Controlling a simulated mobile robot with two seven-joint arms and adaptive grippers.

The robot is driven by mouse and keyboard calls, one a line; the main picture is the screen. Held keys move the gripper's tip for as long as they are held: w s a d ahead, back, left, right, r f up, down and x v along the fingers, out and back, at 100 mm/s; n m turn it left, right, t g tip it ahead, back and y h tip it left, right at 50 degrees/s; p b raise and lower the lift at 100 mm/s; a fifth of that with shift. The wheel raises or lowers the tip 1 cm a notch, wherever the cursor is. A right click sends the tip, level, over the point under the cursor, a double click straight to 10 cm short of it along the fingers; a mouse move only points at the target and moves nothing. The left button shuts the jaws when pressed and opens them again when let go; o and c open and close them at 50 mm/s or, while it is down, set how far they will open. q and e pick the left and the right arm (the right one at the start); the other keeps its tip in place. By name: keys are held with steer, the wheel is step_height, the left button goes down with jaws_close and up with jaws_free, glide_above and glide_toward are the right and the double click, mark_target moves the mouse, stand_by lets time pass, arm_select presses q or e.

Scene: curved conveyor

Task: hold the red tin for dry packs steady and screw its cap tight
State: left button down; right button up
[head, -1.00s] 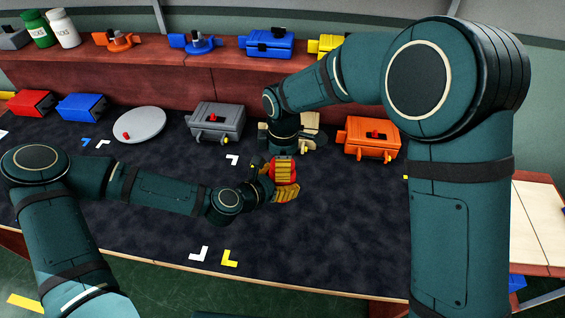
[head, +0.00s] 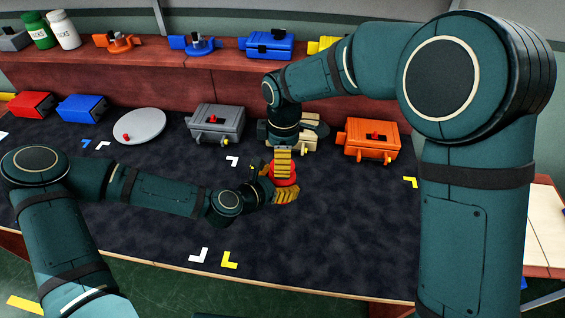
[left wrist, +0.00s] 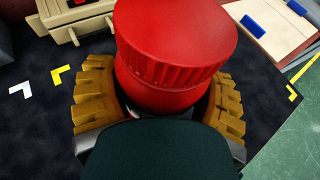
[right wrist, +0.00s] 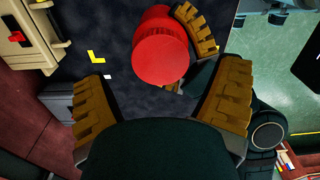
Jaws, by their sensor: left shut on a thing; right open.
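The red tin (head: 284,179) stands on the dark mat near its middle. My left gripper (head: 277,193) is shut on its body from the side. In the left wrist view the tin (left wrist: 165,97) sits between the yellow-brown fingers (left wrist: 160,100), with its ribbed red cap (left wrist: 178,40) on top. My right gripper (head: 283,160) is above the tin, pointing down. In the right wrist view the open fingers (right wrist: 165,100) have nothing between them, and the cap (right wrist: 161,50) lies beyond them, off toward the top.
A grey box (head: 216,120), a cream box (head: 292,138) and an orange box (head: 371,138) stand behind the tin. A light grey disc (head: 139,125) and red (head: 31,103) and blue (head: 80,106) boxes are further left. The mat's front right is clear.

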mark_target(282, 181)
steer(key=shift+r, duration=0.7)
steer(key=shift+o, duration=0.3)
steer(key=shift+r+n, duration=1.5)
steer(key=shift+r, duration=0.2)
steer(key=shift+f, duration=4)
